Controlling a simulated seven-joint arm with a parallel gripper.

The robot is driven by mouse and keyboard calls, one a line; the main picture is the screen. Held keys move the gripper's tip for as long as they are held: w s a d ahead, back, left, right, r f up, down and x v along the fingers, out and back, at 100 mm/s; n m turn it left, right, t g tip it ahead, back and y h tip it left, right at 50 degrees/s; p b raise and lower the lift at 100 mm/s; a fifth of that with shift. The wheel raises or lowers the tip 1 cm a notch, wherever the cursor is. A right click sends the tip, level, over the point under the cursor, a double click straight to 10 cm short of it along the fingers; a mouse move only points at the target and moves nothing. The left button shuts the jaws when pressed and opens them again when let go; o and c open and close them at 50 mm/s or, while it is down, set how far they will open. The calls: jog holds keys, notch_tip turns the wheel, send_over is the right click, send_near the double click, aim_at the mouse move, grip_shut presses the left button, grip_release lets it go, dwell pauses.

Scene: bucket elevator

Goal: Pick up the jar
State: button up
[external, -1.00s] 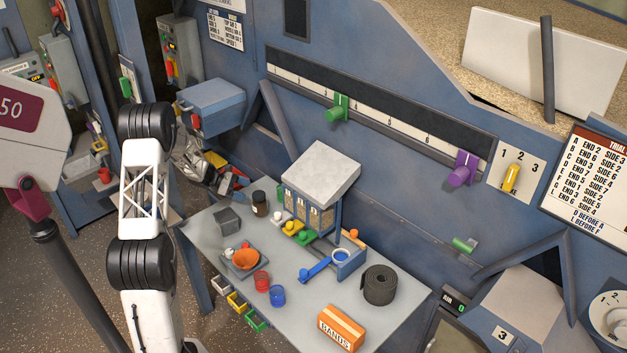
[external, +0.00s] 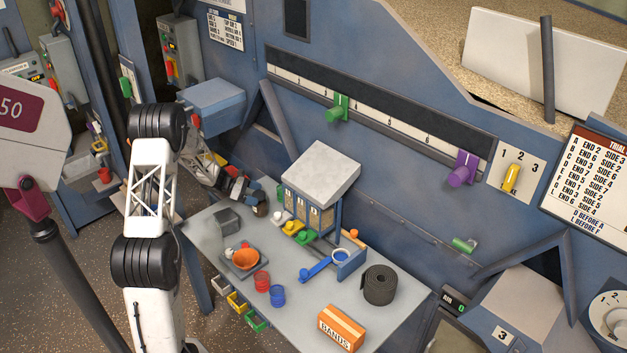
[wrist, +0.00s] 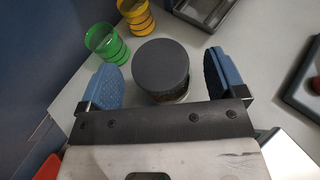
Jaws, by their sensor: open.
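The jar (wrist: 161,68) has a dark round lid and a brownish body partly hidden below it. In the wrist view it stands upright between the two blue finger pads of my gripper (wrist: 163,76), with a gap showing on each side. The fingers are open and do not grip it. In the external view my gripper (external: 249,194) is low at the back left of the table, over the jar (external: 262,209), which it partly covers.
A green cup (wrist: 103,42) and a yellow cup (wrist: 135,17) stand close to the left finger. A dark grey tray (wrist: 205,10) lies beyond the jar. On the table, a grey box (external: 227,221) and the grey-roofed dispenser (external: 319,170) flank the jar.

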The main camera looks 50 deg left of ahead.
jog(key=shift+x, duration=0.95)
jog(key=c, duration=1.2)
jog(key=shift+r, duration=0.1)
jog(key=shift+c, duration=0.2)
jog(key=shift+r, duration=0.15)
jog(key=shift+c, duration=0.5)
jog(key=shift+r, duration=0.7)
jog(key=shift+s+d+r, duration=0.1)
jog(key=shift+s+r, duration=0.1)
jog(key=shift+r, duration=0.65)
jog(key=s+d+r, duration=0.1)
jog(key=s+d, duration=0.7)
jog(key=s, duration=0.5)
jog(key=shift+d+r, duration=0.15)
jog(key=shift+d, duration=0.1)
